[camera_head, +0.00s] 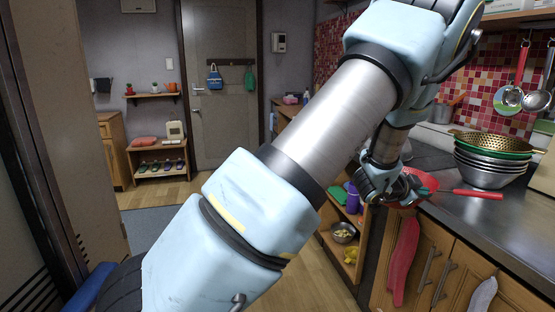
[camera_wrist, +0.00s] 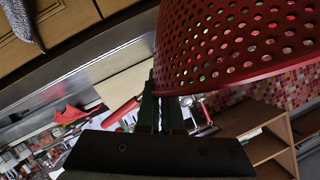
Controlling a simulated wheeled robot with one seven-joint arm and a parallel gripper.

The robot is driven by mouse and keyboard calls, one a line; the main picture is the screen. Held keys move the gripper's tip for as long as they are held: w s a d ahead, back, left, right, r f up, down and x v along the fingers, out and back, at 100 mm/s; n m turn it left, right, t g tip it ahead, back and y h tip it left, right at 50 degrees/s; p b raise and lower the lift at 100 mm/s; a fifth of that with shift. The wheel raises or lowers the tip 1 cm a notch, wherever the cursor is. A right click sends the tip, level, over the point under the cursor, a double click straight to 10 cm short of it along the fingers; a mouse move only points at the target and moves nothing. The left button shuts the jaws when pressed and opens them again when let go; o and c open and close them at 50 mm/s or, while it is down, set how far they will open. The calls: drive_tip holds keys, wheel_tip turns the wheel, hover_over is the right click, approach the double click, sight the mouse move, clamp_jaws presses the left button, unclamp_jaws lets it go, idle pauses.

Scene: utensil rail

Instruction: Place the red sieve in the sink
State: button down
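The red sieve (camera_head: 425,180) is at the front edge of the counter in the head view, partly hidden by my gripper (camera_head: 400,196). In the wrist view the perforated red bowl of the sieve (camera_wrist: 240,45) fills the upper right. The fingers of my gripper (camera_wrist: 158,112) are close together at its rim and appear shut on it. A red handle (camera_head: 478,193) shows to the right of the sieve, over the counter. I cannot make out the sink in either view.
A stack of metal bowls and colanders (camera_head: 490,160) stands on the dark counter (camera_head: 510,218) to the right. A red towel (camera_head: 403,262) hangs on the cabinet front below. Utensils (camera_head: 520,80) hang by the tiled wall. Open shelves (camera_head: 345,245) lie left of the cabinets.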

drive_tip(key=w+a+f+n+t+y, duration=0.2)
drive_tip(key=w+a+f, duration=0.1)
drive_tip(key=a+f, duration=0.35)
drive_tip(key=w+a+f+n+t+y, duration=0.25)
drive_tip(key=w+a+f, duration=0.2)
drive_tip(key=a, duration=0.35)
drive_tip(key=a+f+n+t+y, duration=0.1)
drive_tip(key=a+f+n+y, duration=0.2)
drive_tip(key=a, duration=0.8)
drive_tip(key=a+f+n+t+y, duration=0.2)
drive_tip(key=a+f+n, duration=0.15)
drive_tip(key=a, duration=0.75)
drive_tip(key=s+a+n+y, duration=0.2)
drive_tip(key=a+y, duration=0.1)
drive_tip(key=a, duration=1)
drive_tip(key=shift+v, duration=2.45)
drive_tip(key=shift+a, duration=0.35)
